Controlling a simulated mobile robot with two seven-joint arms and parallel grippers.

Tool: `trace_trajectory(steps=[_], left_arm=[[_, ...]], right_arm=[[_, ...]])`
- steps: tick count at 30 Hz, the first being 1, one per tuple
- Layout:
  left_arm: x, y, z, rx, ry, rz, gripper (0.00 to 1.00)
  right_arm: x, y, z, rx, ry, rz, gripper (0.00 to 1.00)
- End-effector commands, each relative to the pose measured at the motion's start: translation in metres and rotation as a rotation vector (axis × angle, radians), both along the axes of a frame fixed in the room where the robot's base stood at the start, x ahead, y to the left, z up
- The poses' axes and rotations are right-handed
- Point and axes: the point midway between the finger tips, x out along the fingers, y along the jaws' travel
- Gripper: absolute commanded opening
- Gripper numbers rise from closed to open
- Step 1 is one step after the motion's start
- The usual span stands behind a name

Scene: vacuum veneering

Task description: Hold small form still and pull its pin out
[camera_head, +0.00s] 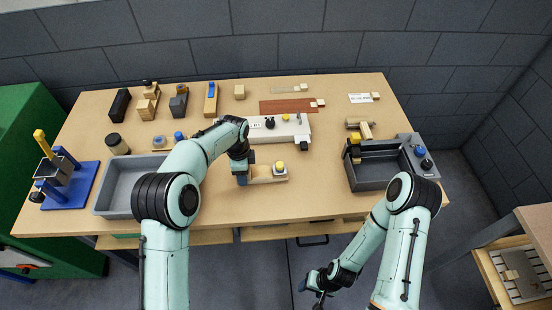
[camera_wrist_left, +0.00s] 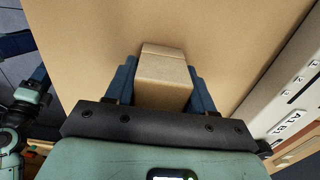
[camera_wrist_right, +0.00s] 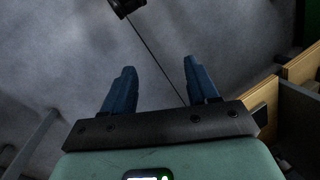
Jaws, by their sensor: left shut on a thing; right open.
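The small wooden form (camera_head: 263,174) lies on the middle of the table near its front. A yellow-topped pin (camera_head: 279,165) stands at its right end. My left gripper (camera_head: 243,176) is shut on the left end of the form. In the left wrist view a wooden block (camera_wrist_left: 164,78), which appears to be this end, sits between both blue fingers (camera_wrist_left: 160,85); the pin does not show there. My right gripper (camera_head: 318,289) hangs in front of the table, low over the floor. In the right wrist view its fingers (camera_wrist_right: 155,90) are apart and empty.
A white fixture (camera_head: 290,132) with black and yellow knobs lies just behind the form. A grey tray (camera_head: 115,196) is at left and a dark open box (camera_head: 373,177) at right. Bare table lies between the form and that box. The table's front edge and drawers separate my right gripper from the tabletop.

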Motion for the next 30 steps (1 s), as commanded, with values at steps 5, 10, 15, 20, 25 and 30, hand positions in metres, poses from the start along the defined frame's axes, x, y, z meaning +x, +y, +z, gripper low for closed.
trace_trajectory(steps=[5,10,15,20,25,30], left_arm=[[0.000,0.000,0.000,0.000,0.001,0.000,0.22],[0.000,0.000,0.000,0.000,0.001,0.000,0.22],[0.000,0.000,0.000,0.000,0.001,0.000,0.22],[0.000,0.000,0.000,0.000,0.001,0.000,0.22],[0.000,0.000,0.000,0.000,0.001,0.000,0.22],[0.000,0.000,0.000,0.000,0.001,0.000,0.22]], right_arm=[[0.041,-0.063,0.005,-0.119,-0.057,-0.043,0.59],[0.085,-0.152,0.029,-0.262,-0.120,-0.115,0.59],[0.115,-0.240,0.073,-0.381,-0.184,-0.200,0.59],[0.129,-0.317,0.128,-0.473,-0.249,-0.290,0.59],[0.129,-0.391,0.198,-0.548,-0.332,-0.386,0.59],[0.171,-0.410,0.274,-0.511,-0.450,-0.355,0.59]])
